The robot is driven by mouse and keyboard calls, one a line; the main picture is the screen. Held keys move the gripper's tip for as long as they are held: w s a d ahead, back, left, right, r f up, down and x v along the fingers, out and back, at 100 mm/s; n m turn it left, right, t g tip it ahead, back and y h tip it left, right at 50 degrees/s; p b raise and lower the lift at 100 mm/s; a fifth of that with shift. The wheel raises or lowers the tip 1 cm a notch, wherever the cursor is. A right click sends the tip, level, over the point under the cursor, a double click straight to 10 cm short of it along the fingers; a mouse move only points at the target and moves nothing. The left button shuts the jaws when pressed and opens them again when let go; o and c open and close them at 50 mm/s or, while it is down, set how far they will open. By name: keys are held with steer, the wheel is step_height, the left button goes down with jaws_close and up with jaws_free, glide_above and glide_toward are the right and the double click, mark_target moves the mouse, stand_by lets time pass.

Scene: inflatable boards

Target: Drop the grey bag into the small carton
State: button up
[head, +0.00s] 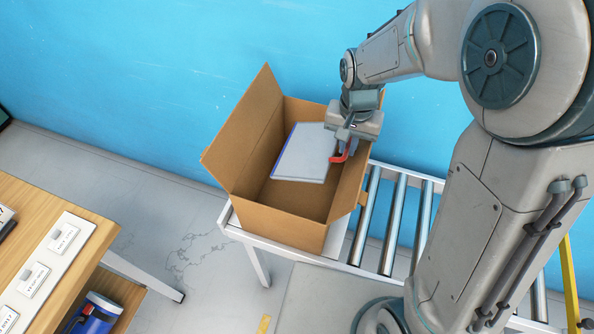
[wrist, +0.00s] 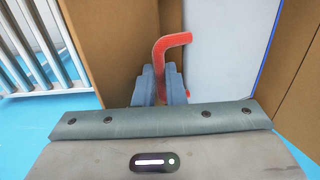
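The small carton (head: 285,226) is an open brown box with raised flaps, standing on the end of a roller conveyor. The grey bag (head: 303,158), flat and pale with a blue edge, is tilted within the carton's opening; its grey face also fills the upper right of the wrist view (wrist: 215,50). My gripper (head: 345,148) is at the bag's right edge, over the carton's right side. In the wrist view its fingers (wrist: 160,88) are closed around a bent red handle against the bag. The handle's join to the bag and the bag's lower contact are hard to see.
The conveyor's metal rollers (head: 393,215) run right of the carton. A blue wall (head: 150,75) stands close behind. A wooden table (head: 45,215) with labelled holders is at the left, with open floor between.

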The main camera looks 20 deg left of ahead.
steer(key=o, duration=0.5)
step_height(320, 180, up, 14)
steer(key=shift+f+b, duration=0.1)
steer(key=shift+b, duration=0.35)
stand_by(0.4)
steer(key=s+d+f+t, duration=0.1)
steer(key=s+d, duration=0.3)
steer(key=d, duration=0.1)
steer(key=s+d+f+t, duration=0.1)
steer(key=s+d, duration=0.3)
steer(key=d, duration=0.1)
steer(key=s+d+f+n+t, duration=0.1)
steer(key=s+d, duration=0.4)
steer(key=d, duration=0.1)
steer(key=shift+d+f, duration=0.1)
steer(key=shift+f, duration=0.15)
